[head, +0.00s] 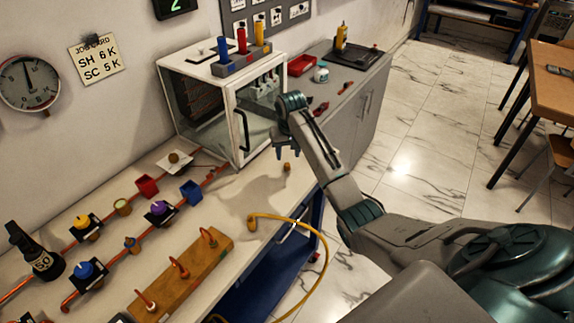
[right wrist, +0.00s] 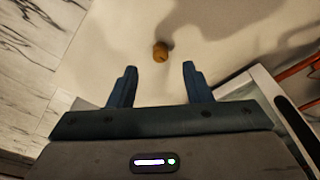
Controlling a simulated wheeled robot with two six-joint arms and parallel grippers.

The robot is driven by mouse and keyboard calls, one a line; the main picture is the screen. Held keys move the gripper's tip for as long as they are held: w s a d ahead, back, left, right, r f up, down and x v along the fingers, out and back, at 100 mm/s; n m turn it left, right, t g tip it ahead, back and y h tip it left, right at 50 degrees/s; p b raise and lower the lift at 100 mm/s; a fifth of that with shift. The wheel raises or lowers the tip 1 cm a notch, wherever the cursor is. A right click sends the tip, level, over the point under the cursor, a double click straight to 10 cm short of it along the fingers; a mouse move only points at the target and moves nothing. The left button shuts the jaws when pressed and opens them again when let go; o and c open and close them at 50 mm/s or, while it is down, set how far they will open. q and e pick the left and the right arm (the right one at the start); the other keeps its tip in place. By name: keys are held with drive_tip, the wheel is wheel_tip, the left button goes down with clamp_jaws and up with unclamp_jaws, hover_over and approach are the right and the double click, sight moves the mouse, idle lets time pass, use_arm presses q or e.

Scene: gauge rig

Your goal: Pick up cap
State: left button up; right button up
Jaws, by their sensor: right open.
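A small orange-brown cap (head: 287,168) sits on the pale bench top near its right edge, in front of the glass-fronted cabinet. My right gripper (head: 287,152) is above it with fingers pointing down. In the right wrist view the cap (right wrist: 160,54) lies just beyond the fingertips, in line with the gap between the open, empty fingers (right wrist: 159,68). The cap is apart from both fingers. My left gripper is not in view.
The white cabinet (head: 201,118) stands behind the gripper, carrying a rack of coloured cylinders (head: 240,63). A yellow hose (head: 294,220) curves over the bench edge. A wooden block with copper hooks (head: 180,280) and copper pipes with valves lie to the left.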

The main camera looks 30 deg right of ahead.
sight(287, 164)
drive_tip(key=f+p, duration=0.1)
drive_tip(key=f, duration=0.1)
drive_tip(key=w+f, duration=0.1)
drive_tip(key=f, duration=0.1)
drive_tip(key=shift+d+f+p, duration=0.15)
drive_tip(key=shift+f+p, duration=0.1)
drive_tip(key=shift+p, duration=0.15)
drive_tip(key=shift+f, duration=0.35)
drive_tip(key=shift+c, duration=0.5)
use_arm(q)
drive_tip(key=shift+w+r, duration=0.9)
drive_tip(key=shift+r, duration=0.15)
use_arm(e)
clamp_jaws()
